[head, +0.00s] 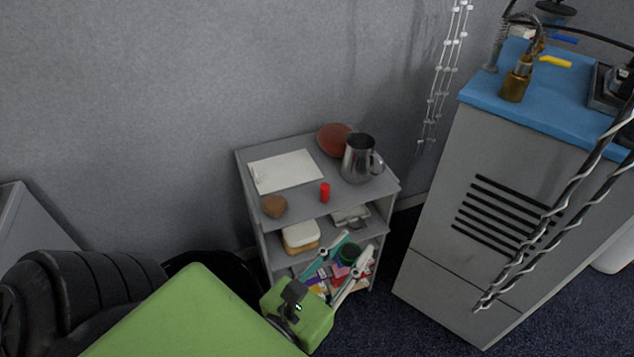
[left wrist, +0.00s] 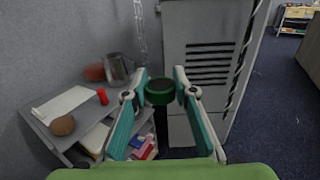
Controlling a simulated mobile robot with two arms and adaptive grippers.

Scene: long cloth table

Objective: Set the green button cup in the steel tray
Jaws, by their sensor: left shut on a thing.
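My left gripper (head: 356,246) comes in from the lower left in the head view, its teal-lined fingers shut on the dark green cup (head: 349,254). In the left wrist view the cup (left wrist: 159,92) sits between the two fingertips (left wrist: 161,80). It is held in the air in front of the grey shelf unit's right side. A shallow metallic tray (head: 350,215) lies on the shelf below the top, at the right, partly hidden by the top board; it looks like the steel tray. My right gripper is not in view.
The grey shelf unit's top (head: 297,210) bears a white sheet (head: 284,171), brown lump (head: 273,206), red cylinder (head: 325,192), steel pitcher (head: 358,160) and reddish bowl (head: 333,139). A pale box (head: 300,238) stands left of the tray. A grey cabinet (head: 480,222) stands right.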

